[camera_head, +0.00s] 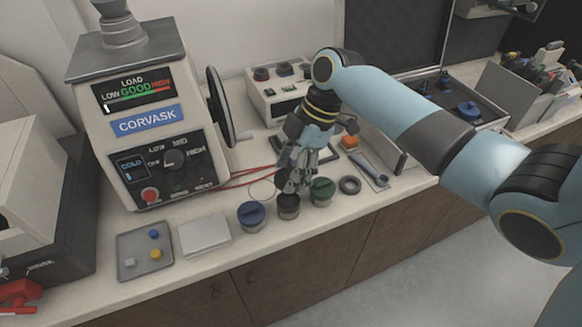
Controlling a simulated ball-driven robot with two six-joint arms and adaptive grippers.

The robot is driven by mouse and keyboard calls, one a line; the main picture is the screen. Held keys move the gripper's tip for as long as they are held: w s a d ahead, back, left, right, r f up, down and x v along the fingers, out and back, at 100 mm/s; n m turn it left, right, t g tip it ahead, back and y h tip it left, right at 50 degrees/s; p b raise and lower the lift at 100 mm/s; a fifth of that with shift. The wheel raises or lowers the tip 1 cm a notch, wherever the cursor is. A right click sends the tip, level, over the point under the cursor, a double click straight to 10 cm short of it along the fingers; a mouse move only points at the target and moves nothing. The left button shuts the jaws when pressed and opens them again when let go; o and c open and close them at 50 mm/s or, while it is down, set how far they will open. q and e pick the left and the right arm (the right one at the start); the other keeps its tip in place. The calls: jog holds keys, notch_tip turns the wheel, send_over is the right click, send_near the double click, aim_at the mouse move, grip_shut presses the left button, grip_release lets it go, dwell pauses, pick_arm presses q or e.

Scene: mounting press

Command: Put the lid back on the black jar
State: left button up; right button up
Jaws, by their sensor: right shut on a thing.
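The black jar (289,212) stands near the front of the bench, between a jar with a blue lid (251,211) and a jar with a green lid (321,187). My right gripper (293,185) is directly above the black jar, fingers pointing down. It is shut on a dark piece that looks like the black lid, mostly hidden by the fingers. The lid is right at the jar's mouth; I cannot tell whether it touches the rim. My left gripper is not in view.
A dark ring (349,184) and a tray with a blue-grey tool (371,169) lie right of the jars. A white pad (205,234) and a grey tray (144,264) lie left. The mounting press (146,120) stands behind, with red cables beside it. The bench's front edge is close.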

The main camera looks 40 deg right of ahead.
jog(key=shift+a+f, duration=0.1)
jog(key=shift+f, duration=0.3)
notch_tip(320, 180, down, 3)
jog(key=b, duration=0.4)
jog(key=shift+f, duration=0.15)
jog(key=shift+f+b, duration=0.55)
jog(key=shift+f, duration=0.4)
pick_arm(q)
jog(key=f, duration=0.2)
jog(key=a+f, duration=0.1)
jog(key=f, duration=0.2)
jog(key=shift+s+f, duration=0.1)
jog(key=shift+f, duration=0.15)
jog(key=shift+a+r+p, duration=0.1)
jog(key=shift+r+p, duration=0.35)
pick_arm(e)
jog(key=shift+r, duration=0.1)
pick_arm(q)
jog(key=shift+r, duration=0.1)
pick_arm(e)
jog(key=shift+f, duration=0.2)
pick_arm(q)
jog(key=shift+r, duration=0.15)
